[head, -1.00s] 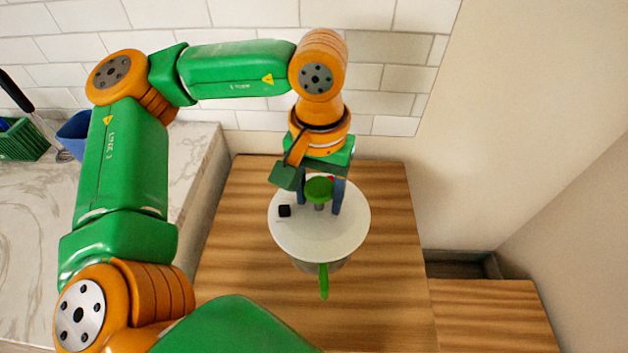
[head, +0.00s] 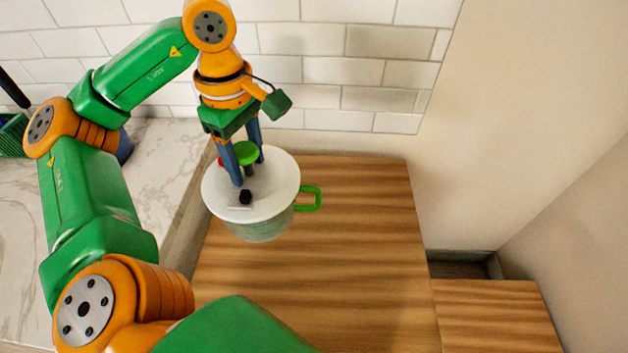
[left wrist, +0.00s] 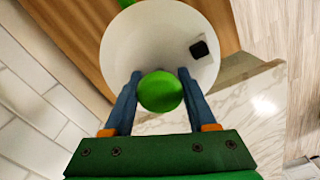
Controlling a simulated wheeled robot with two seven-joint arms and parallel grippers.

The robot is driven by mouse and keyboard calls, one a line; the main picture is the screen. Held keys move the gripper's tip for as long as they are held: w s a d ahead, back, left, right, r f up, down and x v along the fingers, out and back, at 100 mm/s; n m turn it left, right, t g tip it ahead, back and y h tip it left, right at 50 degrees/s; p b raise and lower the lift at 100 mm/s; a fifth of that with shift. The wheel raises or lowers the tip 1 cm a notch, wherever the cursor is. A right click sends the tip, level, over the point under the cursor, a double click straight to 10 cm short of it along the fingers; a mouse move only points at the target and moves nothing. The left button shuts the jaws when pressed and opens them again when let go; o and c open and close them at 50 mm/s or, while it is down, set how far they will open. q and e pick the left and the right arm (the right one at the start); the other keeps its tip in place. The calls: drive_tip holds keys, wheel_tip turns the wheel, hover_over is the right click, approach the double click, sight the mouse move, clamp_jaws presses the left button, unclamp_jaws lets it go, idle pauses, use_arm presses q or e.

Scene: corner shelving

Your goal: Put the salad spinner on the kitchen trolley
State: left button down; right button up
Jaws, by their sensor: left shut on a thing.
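The salad spinner (head: 265,225) has a white lid, a green top knob, a small black button and a green side handle that points right in the head view. My left gripper (head: 245,170) is shut on the green knob, with a blue finger on each side. The spinner hangs upright over the left edge of the wooden top, apparently raised above it. The left wrist view shows the lid (left wrist: 160,45) below the knob (left wrist: 160,91) between the fingers. My right gripper is not in view. I cannot identify the kitchen trolley for certain.
A wooden top (head: 340,260) lies clear to the right, with a lower wooden surface (head: 495,310) beyond it. A marble counter (head: 100,165) is at left with a green basket (head: 12,135). A tiled wall (head: 340,60) stands close behind.

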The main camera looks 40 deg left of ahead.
use_arm(q)
drive_tip(key=shift+w+f+b, duration=0.25)
drive_tip(key=shift+b, duration=0.1)
drive_tip(key=w+d+f, duration=0.6)
drive_tip(key=w+f, duration=0.6)
drive_tip(key=shift+f, duration=0.4)
drive_tip(key=shift+c, duration=1)
unclamp_jaws()
drive_tip(key=shift+s+d, duration=0.1)
drive_tip(key=shift+d, duration=0.05)
